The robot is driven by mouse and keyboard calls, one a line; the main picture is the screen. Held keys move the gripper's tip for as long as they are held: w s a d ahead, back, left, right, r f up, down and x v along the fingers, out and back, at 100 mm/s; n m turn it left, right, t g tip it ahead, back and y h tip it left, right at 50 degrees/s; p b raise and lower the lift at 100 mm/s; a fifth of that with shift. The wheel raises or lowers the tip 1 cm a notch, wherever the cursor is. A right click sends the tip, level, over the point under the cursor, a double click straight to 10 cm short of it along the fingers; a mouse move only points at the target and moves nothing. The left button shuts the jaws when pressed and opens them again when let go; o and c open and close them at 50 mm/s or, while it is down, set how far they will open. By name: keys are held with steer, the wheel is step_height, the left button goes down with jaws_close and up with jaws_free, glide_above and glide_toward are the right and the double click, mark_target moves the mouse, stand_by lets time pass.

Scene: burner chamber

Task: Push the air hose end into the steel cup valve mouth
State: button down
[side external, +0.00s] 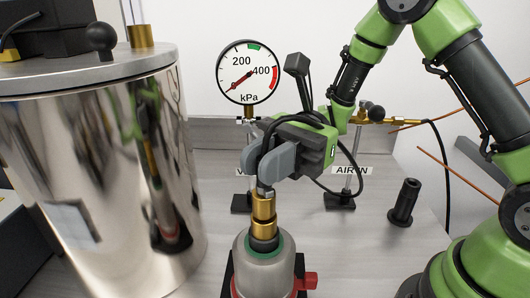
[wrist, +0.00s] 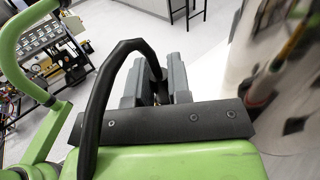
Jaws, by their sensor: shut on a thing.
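My gripper (side external: 258,180) points down with its grey fingers shut on the brass air hose end (side external: 263,207). The hose end hangs upright below the fingers, directly over the steel cup valve (side external: 264,268). Its dark lower part meets the green-ringed mouth of the valve; I cannot tell how deep it sits. In the wrist view, the black hose (wrist: 122,48) arches over my gripper (wrist: 160,85) and drops between the fingers. The brass end and the valve are hidden there.
A large shiny steel chamber (side external: 100,180) stands close on the left. A pressure gauge (side external: 249,72) stands behind my gripper. The AIR IN stand (side external: 340,200) and a black cylinder (side external: 404,203) are to the right. A red fitting (side external: 306,281) juts from the valve's right side.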

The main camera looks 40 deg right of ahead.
steer(key=shift+f, duration=0.15)
steer(key=c, duration=1)
jaws_free()
steer(key=d, duration=0.7)
steer(key=s+d+r+n+t+h, duration=0.2)
steer(key=s+n+t+h, duration=0.1)
steer(key=n+h, duration=0.1)
steer(key=s+d+r+n+t+h, duration=0.1)
steer(key=s+r+n+t+h, duration=0.1)
steer(key=h, duration=0.4)
steer(key=s+d+r+n+t+h, duration=0.2)
steer(key=s+n+t+h, duration=0.2)
steer(key=s+n+h, duration=0.1)
steer(key=shift+s+d+r+n+t+h, duration=0.3)
steer(key=shift+s+n+t+h, duration=0.1)
steer(key=shift+s+n, duration=0.25)
